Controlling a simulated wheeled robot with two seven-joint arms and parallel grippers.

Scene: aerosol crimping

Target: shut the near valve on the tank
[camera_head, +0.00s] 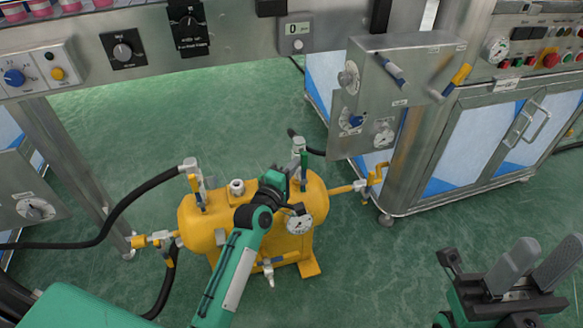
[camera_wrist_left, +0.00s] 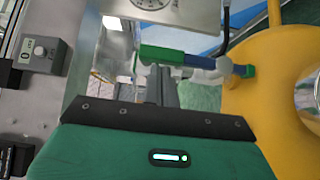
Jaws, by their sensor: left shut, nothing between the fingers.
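The yellow tank (camera_head: 222,240) stands on the floor in the head view; its curved side (camera_wrist_left: 275,95) fills the right of the left wrist view. A valve with a green part (camera_head: 299,146) stands on its top right. In the wrist view, a green and blue lever (camera_wrist_left: 188,59) crosses in front of my left gripper (camera_wrist_left: 163,88). That gripper (camera_head: 288,178) is shut and empty, its fingertips close to the lever; I cannot tell if they touch. A small valve (camera_head: 267,266) sits low on the tank's front. My right gripper (camera_head: 535,268) is open and empty.
A gauge (camera_head: 299,222) faces front on the tank. Black hoses (camera_head: 120,212) run left from it. A steel cabinet (camera_head: 440,150) with levers stands at the right, and a panel with knobs crosses the top.

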